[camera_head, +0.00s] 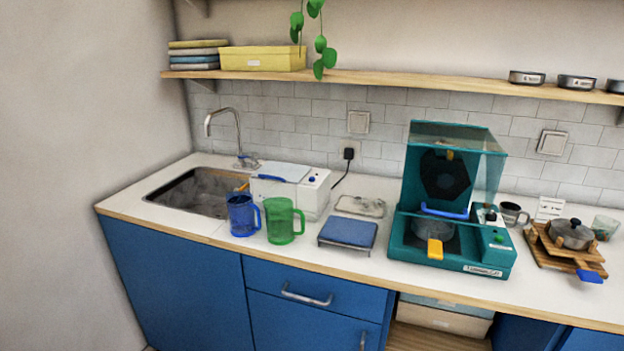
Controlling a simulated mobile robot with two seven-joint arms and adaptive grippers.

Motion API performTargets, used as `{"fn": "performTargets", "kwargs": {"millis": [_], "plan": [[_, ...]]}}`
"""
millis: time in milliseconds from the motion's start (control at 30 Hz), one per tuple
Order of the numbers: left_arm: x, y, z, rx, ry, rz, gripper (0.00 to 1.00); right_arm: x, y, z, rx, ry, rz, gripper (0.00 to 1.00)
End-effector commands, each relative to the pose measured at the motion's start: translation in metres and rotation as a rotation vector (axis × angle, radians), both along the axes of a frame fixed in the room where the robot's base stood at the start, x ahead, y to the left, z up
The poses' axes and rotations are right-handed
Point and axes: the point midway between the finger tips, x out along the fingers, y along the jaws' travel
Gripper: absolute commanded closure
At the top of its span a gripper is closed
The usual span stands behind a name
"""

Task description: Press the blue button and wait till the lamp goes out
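A white appliance (292,188) with a blue bar handle (271,178) on its lid stands on the counter right of the sink. A small bluish spot (312,179) on its top right may be a button; it is too small to be sure. A teal machine (452,259) stands further right with its clear hood raised. It has a blue handle (444,212) and a small green knob (499,238) on its right side. I cannot make out a lit lamp on either machine. Neither of my grippers is in view.
A blue mug (242,215) and a green mug (281,221) stand before the white appliance. A blue-topped plate (348,233) lies between the machines. A lidded pot (571,235) sits on a wooden stand at right. The sink (197,192) is at left.

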Motion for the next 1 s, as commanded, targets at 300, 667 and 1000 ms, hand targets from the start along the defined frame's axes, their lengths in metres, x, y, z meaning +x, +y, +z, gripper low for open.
{"fn": "performTargets", "kwargs": {"millis": [300,667,1000], "plan": [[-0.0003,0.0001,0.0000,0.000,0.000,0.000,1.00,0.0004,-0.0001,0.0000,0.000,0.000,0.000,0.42],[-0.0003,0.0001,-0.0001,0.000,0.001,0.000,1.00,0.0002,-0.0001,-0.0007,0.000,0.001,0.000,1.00],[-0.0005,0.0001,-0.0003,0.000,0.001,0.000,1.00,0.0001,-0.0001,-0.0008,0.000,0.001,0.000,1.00]]}}
